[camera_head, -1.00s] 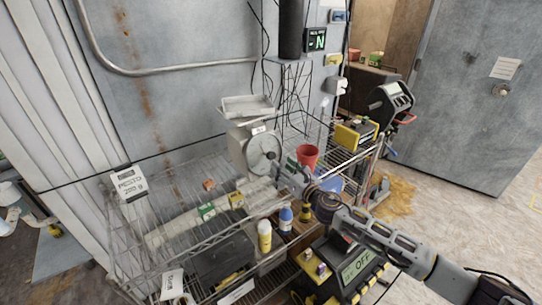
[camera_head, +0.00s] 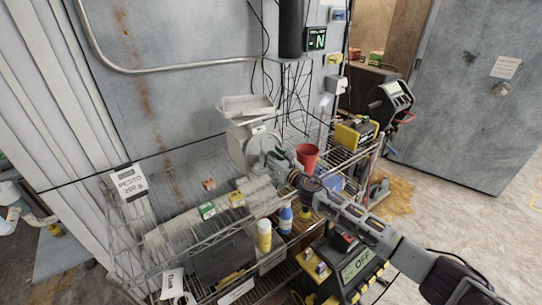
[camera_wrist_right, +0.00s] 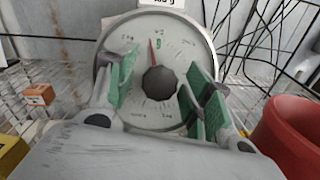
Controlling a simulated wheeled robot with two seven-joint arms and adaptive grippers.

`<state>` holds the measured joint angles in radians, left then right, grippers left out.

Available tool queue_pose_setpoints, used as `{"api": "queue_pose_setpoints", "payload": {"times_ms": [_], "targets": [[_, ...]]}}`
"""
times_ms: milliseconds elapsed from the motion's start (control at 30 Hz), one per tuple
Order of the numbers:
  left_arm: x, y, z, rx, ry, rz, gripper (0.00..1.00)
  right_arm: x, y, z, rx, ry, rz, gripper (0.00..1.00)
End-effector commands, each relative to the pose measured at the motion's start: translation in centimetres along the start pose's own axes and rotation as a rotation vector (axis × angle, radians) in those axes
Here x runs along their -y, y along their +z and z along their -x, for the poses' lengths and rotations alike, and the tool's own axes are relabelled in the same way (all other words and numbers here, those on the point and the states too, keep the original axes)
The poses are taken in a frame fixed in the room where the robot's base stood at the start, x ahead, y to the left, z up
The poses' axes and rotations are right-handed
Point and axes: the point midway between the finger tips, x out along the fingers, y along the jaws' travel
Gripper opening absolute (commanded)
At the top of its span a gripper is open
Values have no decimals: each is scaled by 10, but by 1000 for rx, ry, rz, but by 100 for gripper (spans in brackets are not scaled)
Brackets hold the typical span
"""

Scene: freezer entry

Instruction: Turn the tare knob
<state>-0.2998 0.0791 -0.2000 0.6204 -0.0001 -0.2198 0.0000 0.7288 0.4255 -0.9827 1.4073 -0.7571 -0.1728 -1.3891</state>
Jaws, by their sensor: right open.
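The scale (camera_head: 240,148) stands on the wire shelf, a grey body with a flat tray (camera_head: 247,106) on top and a round dial facing me. In the right wrist view the dial (camera_wrist_right: 135,45) has a red pointer near the top and a dark knob (camera_wrist_right: 160,83) at its centre. My right gripper (camera_head: 277,160) is in front of the dial. Its two green-padded fingers (camera_wrist_right: 160,92) are open, one on each side of the knob, with visible gaps to it. Whether the fingertips touch the dial face I cannot tell. My left gripper is not in view.
A red cup (camera_head: 307,156) stands close to the right of my gripper. A yellow bottle (camera_head: 264,235) and a blue-and-white bottle (camera_head: 286,218) stand in front. Cables hang behind the scale.

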Motion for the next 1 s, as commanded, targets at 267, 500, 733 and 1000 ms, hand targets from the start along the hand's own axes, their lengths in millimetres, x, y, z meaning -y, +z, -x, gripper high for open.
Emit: {"api": "queue_pose_setpoints", "payload": {"times_ms": [267,500,733,1000], "targets": [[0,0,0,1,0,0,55,0,0,-6,-1,0,0,51],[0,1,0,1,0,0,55,0,0,-6,-1,0,-1,49],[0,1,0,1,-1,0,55,0,0,-6,-1,0,-1,19],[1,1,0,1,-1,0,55,0,0,-6,-1,-1,-5,5]]}}
